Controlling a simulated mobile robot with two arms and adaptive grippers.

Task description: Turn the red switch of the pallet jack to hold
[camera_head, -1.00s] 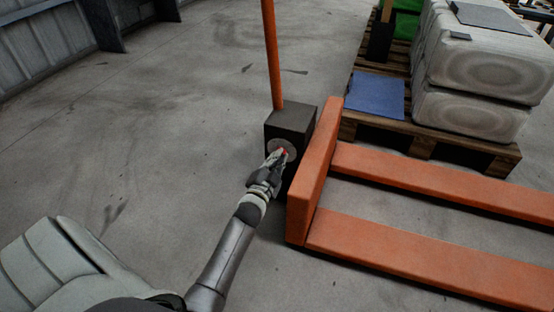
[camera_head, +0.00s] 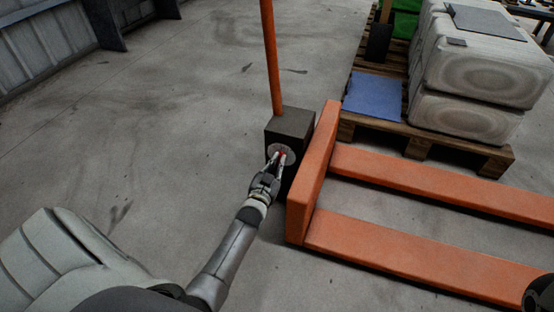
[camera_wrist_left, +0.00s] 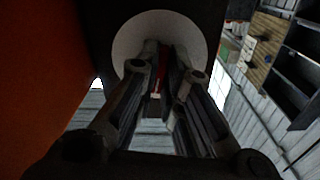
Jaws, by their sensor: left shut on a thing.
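The pallet jack has a dark box (camera_head: 291,124) below an orange handle bar (camera_head: 270,55). A pale round plate sits on the box's near face (camera_head: 272,149), and the red switch (camera_head: 282,154) is at its middle. My left gripper (camera_head: 279,159) reaches it from below left and is shut on the red switch. In the left wrist view the red switch (camera_wrist_left: 161,80) shows as a thin red strip between the two fingers (camera_wrist_left: 160,75), in front of the pale plate (camera_wrist_left: 128,38). The fingers hide much of the switch, and its exact turn angle is hard to tell.
The jack's orange upright (camera_head: 315,170) and forks (camera_head: 420,262) lie right of the gripper. Behind them a wooden pallet (camera_head: 425,140) bears pale sacks (camera_head: 470,75) and a blue sheet (camera_head: 373,96). The floor at left is clear. A dark part of me shows at bottom right.

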